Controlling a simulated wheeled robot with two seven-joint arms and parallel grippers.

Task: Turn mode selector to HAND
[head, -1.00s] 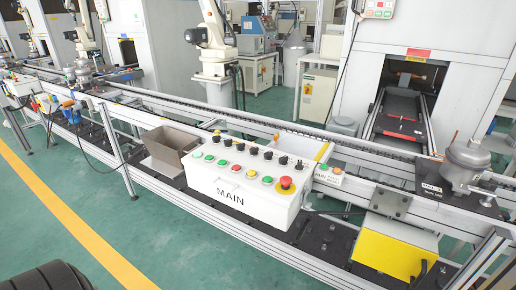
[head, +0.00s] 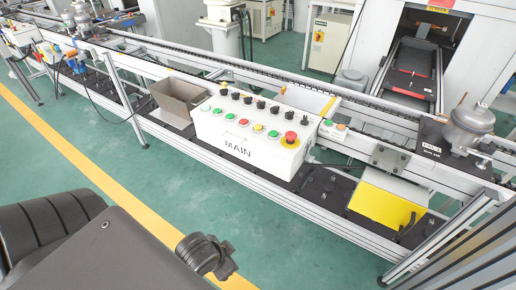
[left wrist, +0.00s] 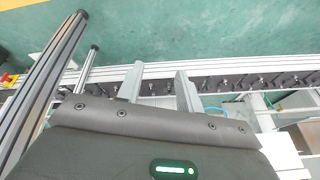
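The white control box marked MAIN (head: 238,148) sits on the lower dark shelf of the conveyor line. A row of several black selector knobs (head: 261,104) runs along the back of its sloped top. Their labels are too small to read, so I cannot tell which is the mode selector or where it points. Coloured buttons and a red emergency stop (head: 290,138) fill the front row. My left gripper (left wrist: 158,76) shows in the left wrist view with two fingers apart and nothing between them. In the head view only my left arm shows at lower left. My right gripper is not in view.
A metal compressor (head: 467,128) and a yellow box (head: 388,206) stand farther right. Green floor lies open in front of the line.

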